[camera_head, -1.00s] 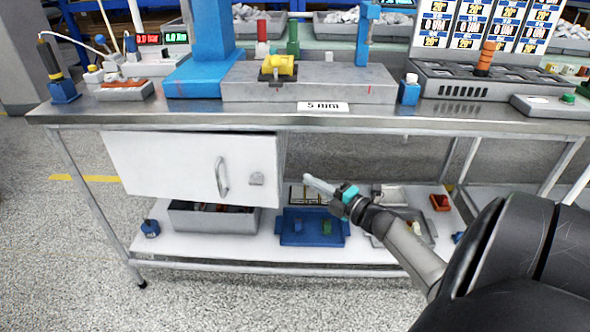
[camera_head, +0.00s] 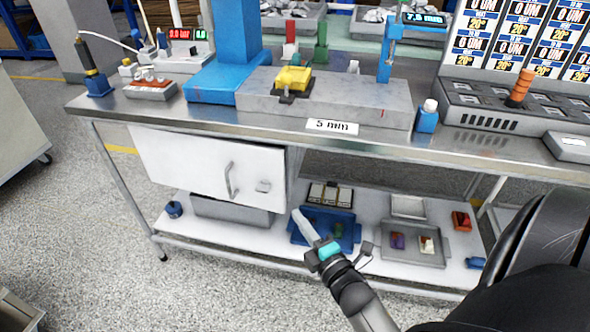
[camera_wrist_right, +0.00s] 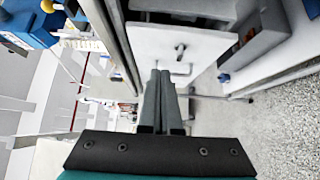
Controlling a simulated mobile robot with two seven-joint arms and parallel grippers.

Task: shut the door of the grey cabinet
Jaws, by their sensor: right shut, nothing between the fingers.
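The grey cabinet hangs under the bench, and its pale door (camera_head: 205,170) faces me. A narrow dark strip of the cabinet's side shows right of the door; I cannot tell whether the door is fully closed or slightly ajar. My right gripper (camera_head: 298,215) is shut and empty, below and right of the door's right edge in the head view. In the wrist view the gripper's fingers (camera_wrist_right: 160,75) are together and point toward the door (camera_wrist_right: 165,40). My left gripper is not in view.
The bench (camera_head: 260,125) carries a blue stand (camera_head: 238,45) and a yellow part (camera_head: 294,78). On the lower shelf are a blue tray (camera_head: 318,228), a grey tray (camera_head: 412,245) and a red bin (camera_head: 461,221).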

